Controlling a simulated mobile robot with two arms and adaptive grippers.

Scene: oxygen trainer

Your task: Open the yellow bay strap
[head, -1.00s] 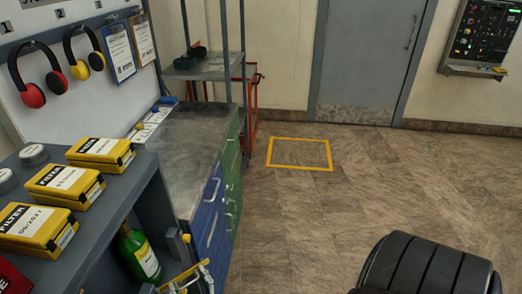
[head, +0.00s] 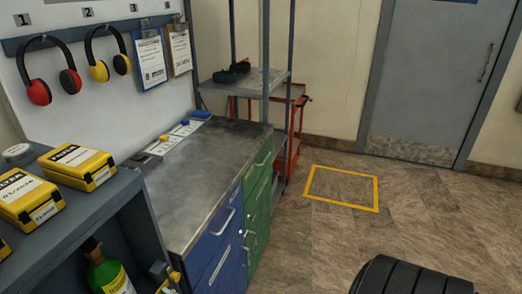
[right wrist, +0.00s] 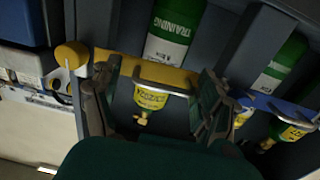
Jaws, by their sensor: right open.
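The yellow strap (right wrist: 130,68) crosses the front of a green bottle (right wrist: 172,35) with a white TRAINING label in the right wrist view. A grey metal bar handle (right wrist: 165,87) sits on the strap, and a round yellow end (right wrist: 72,55) shows at its left. My right gripper (right wrist: 160,72) is open, its fingers on either side of the handle. I cannot tell whether they touch the strap. In the head view a green bottle (head: 107,272) stands in the shelf at the lower left. My left gripper is not in view.
A second bottle (right wrist: 282,60) with a blue strap (right wrist: 298,108) is in the bay to the right. Yellow filter boxes (head: 77,166) lie on the shelf top. A grey-topped bench (head: 205,160) with blue and green drawers stands beyond; floor to its right is clear.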

